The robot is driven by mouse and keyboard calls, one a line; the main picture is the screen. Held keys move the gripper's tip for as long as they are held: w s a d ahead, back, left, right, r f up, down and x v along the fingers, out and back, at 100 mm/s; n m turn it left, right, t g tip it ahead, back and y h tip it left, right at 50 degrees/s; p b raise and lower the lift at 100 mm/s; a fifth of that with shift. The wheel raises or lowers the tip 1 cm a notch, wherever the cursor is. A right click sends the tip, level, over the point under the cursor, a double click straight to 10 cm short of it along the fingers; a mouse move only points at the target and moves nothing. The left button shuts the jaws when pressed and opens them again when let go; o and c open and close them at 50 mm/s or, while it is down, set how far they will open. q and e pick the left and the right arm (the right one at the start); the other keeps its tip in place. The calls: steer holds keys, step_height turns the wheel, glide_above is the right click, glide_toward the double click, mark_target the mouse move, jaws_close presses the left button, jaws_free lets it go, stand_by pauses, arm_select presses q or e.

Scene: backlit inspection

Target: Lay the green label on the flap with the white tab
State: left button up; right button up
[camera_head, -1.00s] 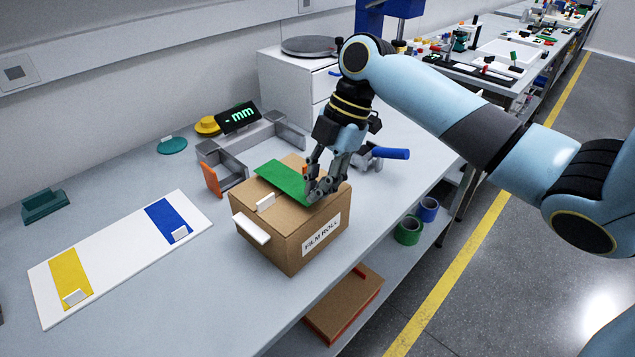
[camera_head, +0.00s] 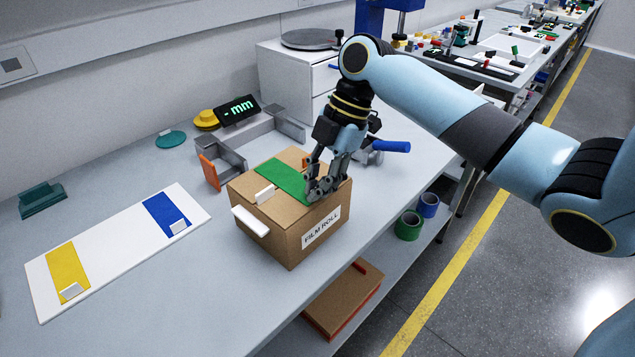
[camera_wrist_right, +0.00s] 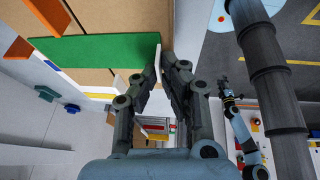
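The green label (camera_head: 280,179) lies across the top of the cardboard box (camera_head: 292,243), flat or nearly flat. The label also shows in the wrist view (camera_wrist_right: 95,50). A white tab (camera_head: 264,193) stands on the box top just beside the label, on its near-left side. An orange tab (camera_head: 305,163) shows on the far side. My right gripper (camera_head: 318,193) is at the label's right end, low over the box edge. In the wrist view its fingertips (camera_wrist_right: 159,68) close on a white strip at the label's end. My left gripper is out of view.
A white board (camera_head: 108,240) with a yellow and a blue label lies left of the box. A white piece (camera_head: 250,221) juts from the box's left side. A grey bracket (camera_head: 230,158) and a display (camera_head: 237,111) stand behind. The bench's front edge is close to the box.

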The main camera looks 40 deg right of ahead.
steer(key=o, duration=0.6)
steer(key=v, duration=1.2)
